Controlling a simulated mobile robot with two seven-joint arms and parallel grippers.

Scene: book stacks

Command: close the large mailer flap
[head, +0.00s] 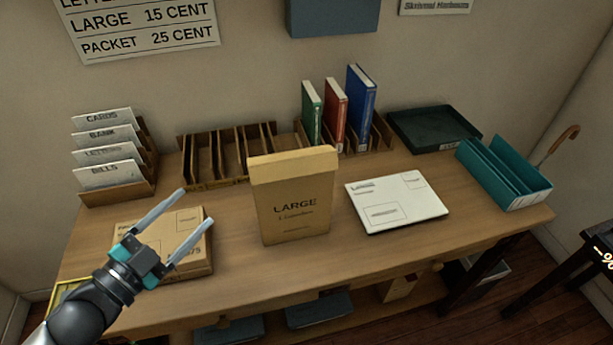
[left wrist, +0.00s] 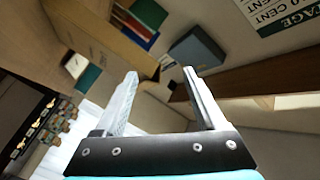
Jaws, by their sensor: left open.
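The large mailer (head: 294,207) is a tan upright envelope-like box marked LARGE, standing in the middle of the table. Its flap (head: 292,165) is a lighter band along the top; I cannot tell whether it lies fully down. My left gripper (head: 184,222) is open and empty, to the left of the mailer and above a flat cardboard parcel (head: 195,262). It is apart from the mailer. In the left wrist view, the open fingers (left wrist: 168,85) point toward a tan surface (left wrist: 100,40), probably the mailer. My right gripper is not in view.
A white envelope (head: 396,201) lies right of the mailer. Behind stand a wooden slotted rack (head: 200,163), three books (head: 335,110), a card sorter (head: 140,185) and a dark tray (head: 432,128). A teal holder (head: 503,172) is at the right. The table front before the mailer is clear.

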